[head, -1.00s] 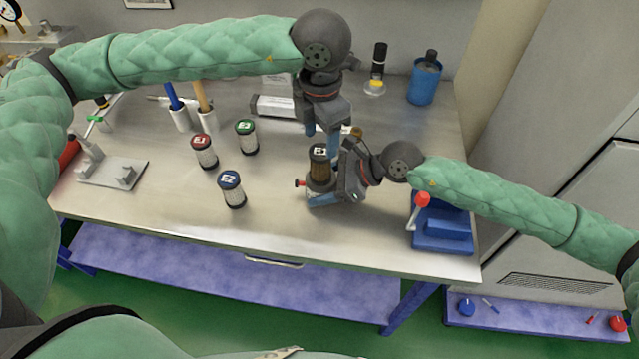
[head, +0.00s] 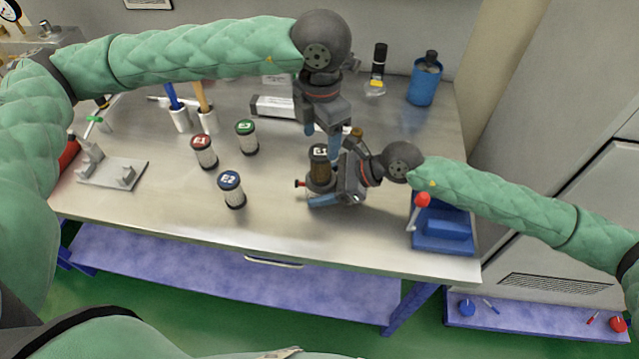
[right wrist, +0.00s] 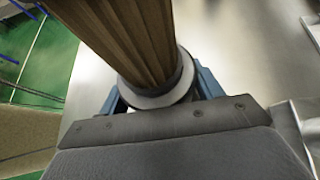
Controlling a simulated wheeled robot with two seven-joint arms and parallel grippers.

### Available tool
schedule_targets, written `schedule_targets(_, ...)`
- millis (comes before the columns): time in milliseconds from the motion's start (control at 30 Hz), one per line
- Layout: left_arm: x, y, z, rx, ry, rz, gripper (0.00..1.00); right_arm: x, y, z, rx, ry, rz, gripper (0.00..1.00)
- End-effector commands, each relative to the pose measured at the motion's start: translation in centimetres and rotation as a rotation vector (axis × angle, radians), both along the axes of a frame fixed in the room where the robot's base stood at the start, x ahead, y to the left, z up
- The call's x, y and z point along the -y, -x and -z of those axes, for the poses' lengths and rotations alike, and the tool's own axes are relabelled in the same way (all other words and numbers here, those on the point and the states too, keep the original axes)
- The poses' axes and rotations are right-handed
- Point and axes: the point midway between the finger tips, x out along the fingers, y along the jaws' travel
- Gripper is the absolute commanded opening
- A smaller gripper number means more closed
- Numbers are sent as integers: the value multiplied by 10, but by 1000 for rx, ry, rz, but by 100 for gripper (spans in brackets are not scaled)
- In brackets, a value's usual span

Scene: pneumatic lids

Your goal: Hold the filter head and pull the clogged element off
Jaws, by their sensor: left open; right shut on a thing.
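The clogged element (head: 319,170) is brown and pleated, with a dark labelled cap. It stands upright on the filter head (head: 318,187), a grey body with a small red knob at its left. My right gripper (head: 329,184) is shut on the filter head, its blue fingers on either side. In the right wrist view, the brown element (right wrist: 125,40) rises from a pale round collar (right wrist: 158,93) between the fingers. My left gripper (head: 323,143) is open and points down at the top of the element. Its fingers partly hide the cap, and I cannot tell whether they touch it.
Elements with red (head: 204,152), green (head: 247,138) and blue (head: 232,190) caps stand to the left. A metal fixture (head: 112,173) lies at the far left. A blue stand with a red knob (head: 442,228) is at right, a blue canister (head: 424,82) at back right. The front middle is clear.

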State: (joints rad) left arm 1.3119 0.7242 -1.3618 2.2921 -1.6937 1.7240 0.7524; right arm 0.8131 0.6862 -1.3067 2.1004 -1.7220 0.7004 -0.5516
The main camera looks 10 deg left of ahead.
Motion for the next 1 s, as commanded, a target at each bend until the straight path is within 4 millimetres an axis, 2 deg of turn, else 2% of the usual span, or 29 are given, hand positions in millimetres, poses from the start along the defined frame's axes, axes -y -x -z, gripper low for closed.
schedule_targets(267,-8,3,12,-28,8,-23,65,1,2,4,-5,5,-1,45)
schedule_targets(467,-27,-8,-1,-52,76,-57,65,1,2,4,-5,5,-1,45)
schedule_targets(767,-33,-14,-21,-52,152,210,65,1,2,4,-5,4,-1,45)
schedule_targets(1000,-33,-16,-36,-25,207,526,65,1,2,4,-5,4,-1,45)
